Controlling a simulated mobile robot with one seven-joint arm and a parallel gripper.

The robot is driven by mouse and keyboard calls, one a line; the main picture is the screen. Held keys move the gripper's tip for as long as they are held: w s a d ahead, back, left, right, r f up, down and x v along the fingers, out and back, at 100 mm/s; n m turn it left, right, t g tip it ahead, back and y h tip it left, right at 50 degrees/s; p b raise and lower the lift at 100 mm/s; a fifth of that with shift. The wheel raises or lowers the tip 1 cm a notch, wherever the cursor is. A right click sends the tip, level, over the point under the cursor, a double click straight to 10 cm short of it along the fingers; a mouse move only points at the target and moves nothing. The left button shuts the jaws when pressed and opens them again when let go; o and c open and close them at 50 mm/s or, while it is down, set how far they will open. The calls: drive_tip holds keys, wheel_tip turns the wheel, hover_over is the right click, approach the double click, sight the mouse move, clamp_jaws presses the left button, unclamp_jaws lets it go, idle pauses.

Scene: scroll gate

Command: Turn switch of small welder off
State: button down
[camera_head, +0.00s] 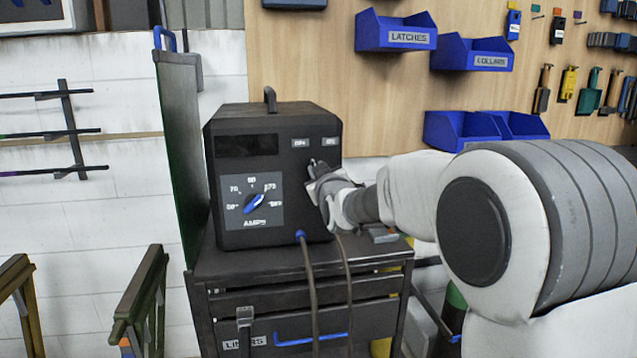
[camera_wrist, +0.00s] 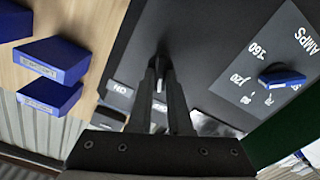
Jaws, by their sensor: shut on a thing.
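The small welder (camera_head: 225,170) is a dark box with a top handle, standing on a dark cabinet. My gripper (camera_head: 314,170) is at the right part of its front face, below two small pale labels (camera_head: 299,143). In the wrist view my gripper (camera_wrist: 160,75) has its two fingers closed in on a small switch (camera_wrist: 159,84) on the black panel. The fingers hide most of the switch, so I cannot tell which way it is set. A blue knob (camera_head: 254,203) on the grey AMPS dial is left of my gripper; it also shows in the wrist view (camera_wrist: 282,77).
The cabinet (camera_head: 300,262) has a blue-handled drawer. Two cables hang from the welder's front. A green screen (camera_head: 183,150) stands close on the left. Blue bins (camera_head: 398,32) and tools hang on the wooden board at the right.

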drive_tip(key=shift+f+n+b, duration=0.1)
drive_tip(key=shift+n+b, duration=0.8)
drive_tip(key=shift+n, duration=0.6)
drive_tip(key=c, duration=0.8)
unclamp_jaws()
drive_tip(key=shift+c, duration=0.2)
drive_tip(key=shift+s, duration=0.15)
drive_tip(key=v, duration=1.7)
drive_tip(key=shift+s, duration=0.1)
